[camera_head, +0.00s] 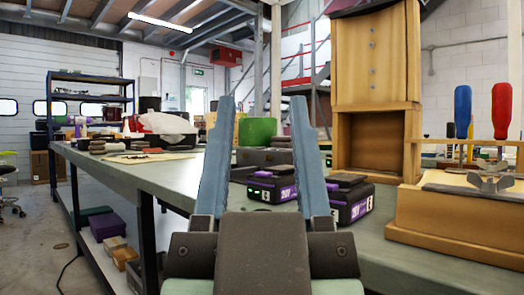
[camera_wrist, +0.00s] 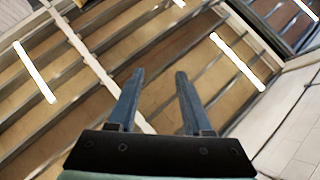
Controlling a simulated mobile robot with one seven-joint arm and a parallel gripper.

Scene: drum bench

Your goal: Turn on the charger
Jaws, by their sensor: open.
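Two black units with purple labels stand on the bench, and I cannot tell for sure which is the charger. The left black and purple unit (camera_head: 273,188) shows a small green light on its front and is partly hidden by my right finger. The right black and purple unit (camera_head: 351,199) has a dark block on top. My gripper (camera_head: 262,103) is open and empty, its blue fingers raised in front of the bench. In the wrist view my gripper (camera_wrist: 160,75) points up at the ceiling, with nothing between the fingers.
The green-grey bench (camera_head: 120,172) runs from the back left to the front right. A wooden cabinet (camera_head: 374,60) and a wooden tool box (camera_head: 455,225) with red and blue screwdrivers stand at the right. A green object (camera_head: 257,131) sits behind my fingers.

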